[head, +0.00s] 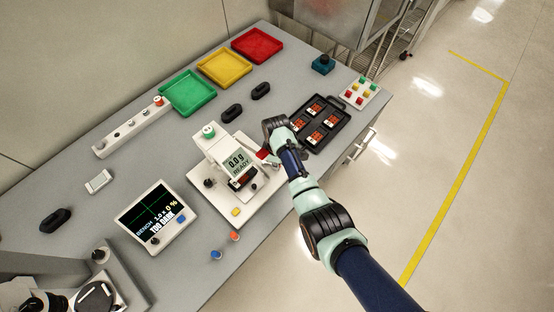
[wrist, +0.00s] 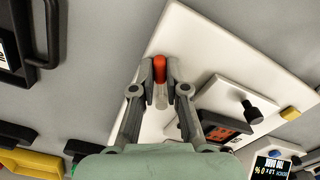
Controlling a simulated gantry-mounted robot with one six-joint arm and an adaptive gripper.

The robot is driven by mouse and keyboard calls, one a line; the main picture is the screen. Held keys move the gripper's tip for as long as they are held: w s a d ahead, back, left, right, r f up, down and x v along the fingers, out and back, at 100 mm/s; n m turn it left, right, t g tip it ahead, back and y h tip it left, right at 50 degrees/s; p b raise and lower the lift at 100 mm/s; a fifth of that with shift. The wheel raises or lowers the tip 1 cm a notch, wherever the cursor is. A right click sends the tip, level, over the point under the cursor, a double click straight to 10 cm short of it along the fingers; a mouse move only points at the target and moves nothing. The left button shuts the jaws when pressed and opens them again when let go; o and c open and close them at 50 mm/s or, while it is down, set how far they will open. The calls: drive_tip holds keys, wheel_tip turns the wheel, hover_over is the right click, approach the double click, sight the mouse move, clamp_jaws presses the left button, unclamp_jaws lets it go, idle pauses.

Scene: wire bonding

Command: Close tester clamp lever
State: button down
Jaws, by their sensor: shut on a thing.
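The tester (head: 210,150) is a white machine on a white base plate (head: 232,218), with a display reading "0.0 g READY". Its clamp lever (head: 262,154) has a red grip and sits at the tester's right side. In the wrist view the lever's red end (wrist: 159,68) is between my two fingertips, with a pale shaft below it. My gripper (wrist: 160,76) is shut on the lever. In the head view my arm partly hides the gripper and lever. A dark device with an orange-red part (wrist: 222,133) sits at the tester, beside my right finger in the wrist view.
A black tray (head: 337,137) with several red devices lies right of the tester. A button box (head: 360,93) stands behind it. A bench screen (head: 152,217) reading "TOO DARK" stands left. Green (head: 188,94), yellow (head: 224,67) and red (head: 257,46) trays line the back.

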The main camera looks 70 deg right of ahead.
idle(0.4)
drive_tip(key=c, duration=1.2)
unclamp_jaws()
